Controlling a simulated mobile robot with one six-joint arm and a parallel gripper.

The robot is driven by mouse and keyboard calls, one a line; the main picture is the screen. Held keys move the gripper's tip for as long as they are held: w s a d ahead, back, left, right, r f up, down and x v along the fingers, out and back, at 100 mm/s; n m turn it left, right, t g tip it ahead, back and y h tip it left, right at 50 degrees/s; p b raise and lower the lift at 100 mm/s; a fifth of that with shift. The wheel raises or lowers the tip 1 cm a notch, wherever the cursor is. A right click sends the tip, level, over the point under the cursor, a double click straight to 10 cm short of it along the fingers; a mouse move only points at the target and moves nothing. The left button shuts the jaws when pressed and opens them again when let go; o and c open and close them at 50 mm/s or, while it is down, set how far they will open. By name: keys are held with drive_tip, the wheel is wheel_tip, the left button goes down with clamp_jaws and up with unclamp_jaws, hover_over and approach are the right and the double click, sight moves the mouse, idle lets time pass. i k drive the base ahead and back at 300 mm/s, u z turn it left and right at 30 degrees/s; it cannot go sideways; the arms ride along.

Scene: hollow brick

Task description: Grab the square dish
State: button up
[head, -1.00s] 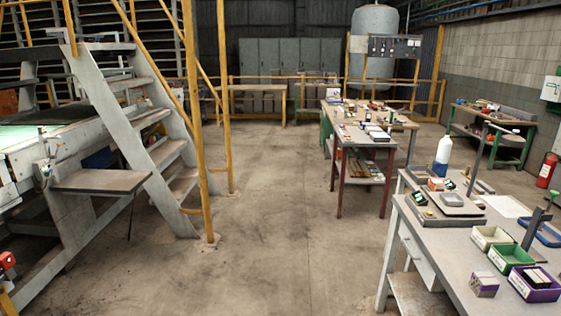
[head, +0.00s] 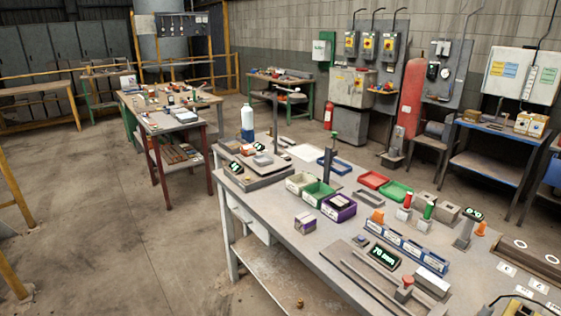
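No single thing stands out clearly as the square dish in the head view. A small pale square piece (head: 262,160) sits on a dark flat device at the far left end of the long grey workbench (head: 262,215). A shallow red tray (head: 373,180) and a shallow green tray (head: 396,191) lie side by side near the back of the bench. I cannot tell which of these is the dish. My gripper is out of view.
A white bottle with a blue base (head: 247,124), open bins (head: 318,192), a purple box (head: 338,206), a blue rail (head: 408,246) and grey hollow blocks (head: 447,213) crowd the bench. A dark upright post (head: 329,168) rises from it. Floor at left (head: 130,240) is clear.

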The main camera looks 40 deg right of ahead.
sight(264, 159)
drive_tip(key=z, duration=0.75)
drive_tip(key=k, duration=0.7)
drive_tip(key=u, duration=0.25)
drive_tip(key=i, duration=1.1)
drive_tip(key=u, duration=0.9)
drive_tip(key=i, duration=1.6)
drive_tip(key=u, duration=0.15)
